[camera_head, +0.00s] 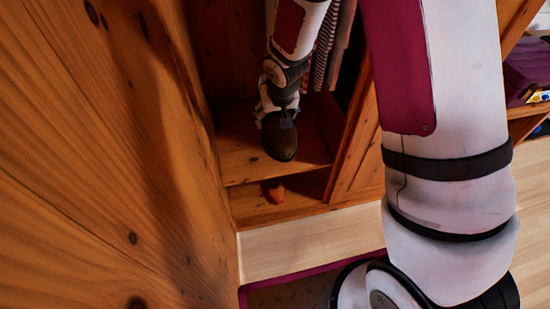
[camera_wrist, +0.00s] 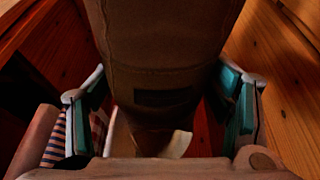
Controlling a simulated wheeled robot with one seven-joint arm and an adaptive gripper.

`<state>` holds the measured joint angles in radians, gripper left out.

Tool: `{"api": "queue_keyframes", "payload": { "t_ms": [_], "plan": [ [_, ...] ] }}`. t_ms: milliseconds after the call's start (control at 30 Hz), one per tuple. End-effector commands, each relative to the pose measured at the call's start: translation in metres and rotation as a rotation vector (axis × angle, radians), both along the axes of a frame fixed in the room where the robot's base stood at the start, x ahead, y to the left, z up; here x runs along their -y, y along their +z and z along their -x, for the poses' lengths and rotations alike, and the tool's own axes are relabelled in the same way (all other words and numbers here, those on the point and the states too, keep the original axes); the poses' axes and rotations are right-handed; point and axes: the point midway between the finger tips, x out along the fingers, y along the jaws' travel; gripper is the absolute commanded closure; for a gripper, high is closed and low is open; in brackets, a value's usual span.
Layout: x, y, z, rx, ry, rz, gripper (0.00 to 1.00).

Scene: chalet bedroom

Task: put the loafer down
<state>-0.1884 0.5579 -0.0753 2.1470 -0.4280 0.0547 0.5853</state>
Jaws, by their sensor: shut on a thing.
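The loafer (camera_head: 279,141) is dark brown and hangs from my gripper (camera_head: 277,108) in the head view, toe toward the camera. It is in front of or over a wooden shelf (camera_head: 240,160) inside the open wardrobe; I cannot tell whether it touches the shelf. In the wrist view the loafer (camera_wrist: 160,55) fills the middle, between the two teal-padded fingers of my gripper (camera_wrist: 162,100). The fingers are shut on it. The far end of the shoe is partly hidden by my gripper.
Striped clothes (camera_head: 326,50) hang right of my arm. A small orange-red object (camera_head: 275,190) lies in the lower compartment. A large wooden panel (camera_head: 110,150) stands close on the left. A dark rug with a purple border (camera_head: 290,291) lies on the floor. The shelf beside the loafer looks bare.

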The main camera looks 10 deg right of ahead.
Motion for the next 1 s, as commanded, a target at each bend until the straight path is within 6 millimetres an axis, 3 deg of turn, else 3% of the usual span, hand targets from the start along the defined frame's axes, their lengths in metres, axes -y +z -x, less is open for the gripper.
{"api": "queue_keyframes", "payload": {
  "t_ms": [33,300,600,800,1000],
  "plan": [
    [-0.007,-0.026,-0.012,-0.001,0.002,0.002,0.75],
    [-0.035,-0.12,-0.05,-0.001,0.0,0.001,0.75],
    [-0.068,-0.226,-0.079,-0.001,0.01,0.002,0.75],
    [-0.086,-0.278,-0.09,0.001,0.02,0.001,0.75],
    [-0.093,-0.3,-0.095,0.002,0.025,0.0,0.75]
  ]
}}
